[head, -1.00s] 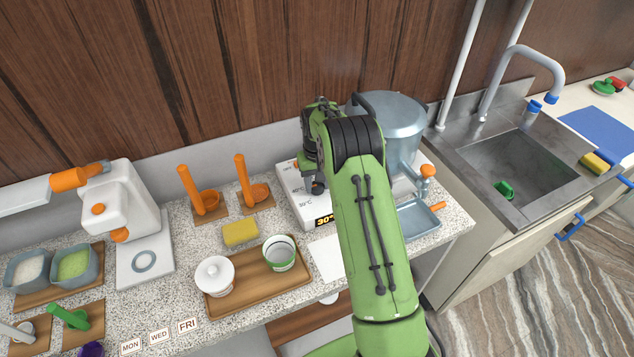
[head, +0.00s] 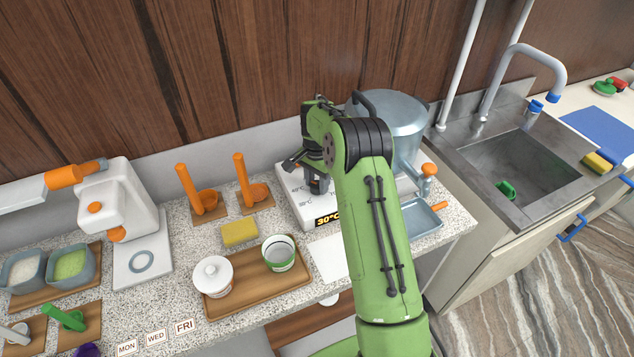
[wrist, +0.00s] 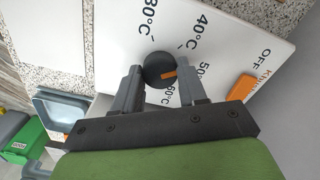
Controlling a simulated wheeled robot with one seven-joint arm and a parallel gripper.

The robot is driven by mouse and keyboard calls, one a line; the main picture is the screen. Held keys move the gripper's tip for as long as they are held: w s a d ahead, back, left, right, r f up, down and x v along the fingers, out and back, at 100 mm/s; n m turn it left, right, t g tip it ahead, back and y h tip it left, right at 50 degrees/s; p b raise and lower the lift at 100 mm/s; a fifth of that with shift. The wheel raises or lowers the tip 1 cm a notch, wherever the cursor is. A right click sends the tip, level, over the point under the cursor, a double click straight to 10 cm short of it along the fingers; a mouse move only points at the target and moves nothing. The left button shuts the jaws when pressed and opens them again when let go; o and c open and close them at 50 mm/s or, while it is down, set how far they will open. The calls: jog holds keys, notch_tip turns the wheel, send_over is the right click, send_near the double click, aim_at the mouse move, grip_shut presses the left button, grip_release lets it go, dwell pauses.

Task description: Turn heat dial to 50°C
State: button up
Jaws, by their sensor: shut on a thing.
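The heat dial (wrist: 158,68) is a round black knob with an orange pointer mark, seen in the wrist view. It sits on a white panel (wrist: 235,50) printed with 30°C, 40°C, 50°C, 60°C and OFF. The pointer faces right in that view, roughly toward the 50°C label, which a finger partly covers. My gripper (wrist: 160,85) is shut on the dial, one finger on each side. In the head view my gripper (head: 316,178) is over the white heater base (head: 295,196) and hides the dial. The black display (head: 328,220) on the front of the base shows 30°C in yellow.
A large metal pot (head: 395,120) with an orange-handled tap stands right behind my arm. A blue-grey tray (head: 420,218) lies at the right. A wooden tray (head: 235,300) with two cups and a yellow sponge (head: 239,233) are to the left.

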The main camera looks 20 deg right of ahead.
aim_at(317, 184)
jog(key=m+b, duration=0.1)
jog(key=m, duration=0.5)
jog(key=shift+m, duration=0.3)
dwell(0.5)
jog(key=o, duration=1.1)
jog(key=shift+c, duration=0.2)
notch_tip(317, 184, up, 16)
jog(key=p, duration=0.3)
jog(key=shift+f, duration=0.1)
